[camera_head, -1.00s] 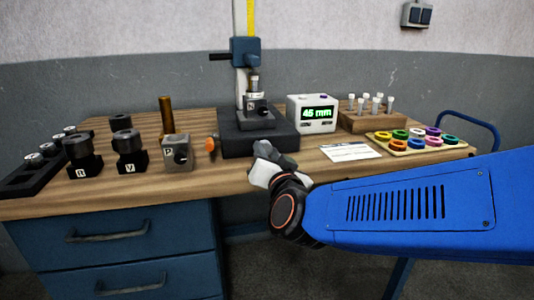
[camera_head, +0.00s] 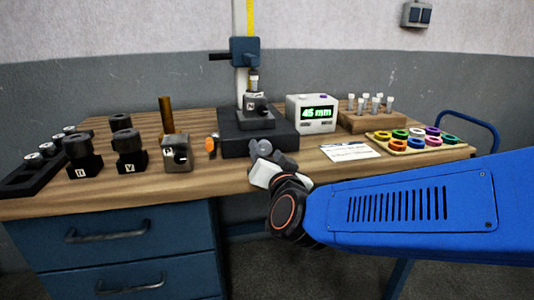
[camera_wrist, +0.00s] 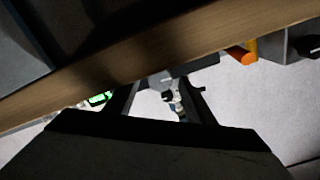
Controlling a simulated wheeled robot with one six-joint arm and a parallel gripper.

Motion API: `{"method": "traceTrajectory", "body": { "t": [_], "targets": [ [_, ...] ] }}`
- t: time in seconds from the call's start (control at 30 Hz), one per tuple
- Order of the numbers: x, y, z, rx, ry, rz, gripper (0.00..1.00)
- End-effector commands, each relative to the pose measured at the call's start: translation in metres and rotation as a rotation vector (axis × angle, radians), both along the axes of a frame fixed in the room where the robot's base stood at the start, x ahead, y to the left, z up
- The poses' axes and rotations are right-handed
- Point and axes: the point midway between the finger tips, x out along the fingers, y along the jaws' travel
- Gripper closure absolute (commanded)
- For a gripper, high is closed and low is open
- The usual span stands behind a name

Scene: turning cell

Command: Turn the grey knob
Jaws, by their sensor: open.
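A grey block (camera_head: 176,142) marked P stands on the bench left of centre, with a dark round knob (camera_head: 181,157) on its front face. I see no other clearly grey knob, and its exact shade is hard to tell. The block shows upside down at the upper right of the wrist view (camera_wrist: 274,46), with the dark round part (camera_wrist: 309,45) at the frame edge. My gripper (camera_head: 262,150) is at the bench's front edge, right of the block and well apart from it. In the wrist view its jaws (camera_wrist: 168,100) are apart with nothing held.
An orange-tipped item (camera_head: 211,145) stands between the block and the black gauge base (camera_head: 260,145). Black knobbed blocks (camera_head: 129,160) stand to the left. A display (camera_head: 312,114) reads 45 mm. A white card (camera_head: 350,152) and coloured rings (camera_head: 412,140) lie to the right.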

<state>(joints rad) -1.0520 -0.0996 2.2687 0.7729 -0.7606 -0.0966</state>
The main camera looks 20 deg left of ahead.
Motion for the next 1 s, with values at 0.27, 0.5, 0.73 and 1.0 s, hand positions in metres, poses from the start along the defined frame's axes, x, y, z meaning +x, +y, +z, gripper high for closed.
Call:
{"method": "traceTrajectory", "body": {
  "t": [0.27, 0.5, 0.73, 1.0],
  "targets": [
    [-0.032, -0.019, 0.001, 0.002, -0.001, 0.003, 0.51],
    [-0.070, -0.042, 0.000, 0.002, 0.000, 0.003, 0.51],
    [-0.104, -0.063, 0.001, 0.002, 0.000, 0.004, 0.51],
    [-0.134, -0.081, 0.000, 0.002, -0.001, 0.003, 0.51]
  ]
}}
